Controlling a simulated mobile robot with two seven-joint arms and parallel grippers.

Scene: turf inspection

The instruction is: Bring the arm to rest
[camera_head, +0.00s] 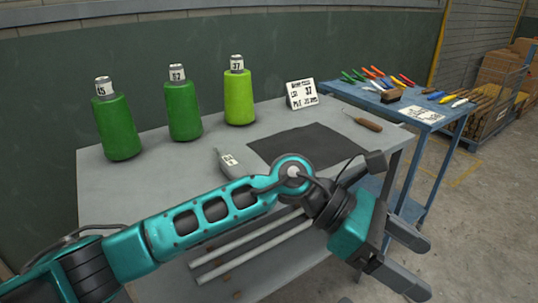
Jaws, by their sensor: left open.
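My left arm (205,213) comes in from the lower left and reaches across the front of the grey table. My left gripper (418,262) is at the lower right, beyond the table's front right corner. Its two dark fingers are apart, with nothing visible between them. The gripper points down and to the right. My right arm and right gripper are not in view. The arm hides part of the table's front edge and lower shelf.
A blue table (345,92) with tools stands right. Open floor (480,230) lies at the lower right.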

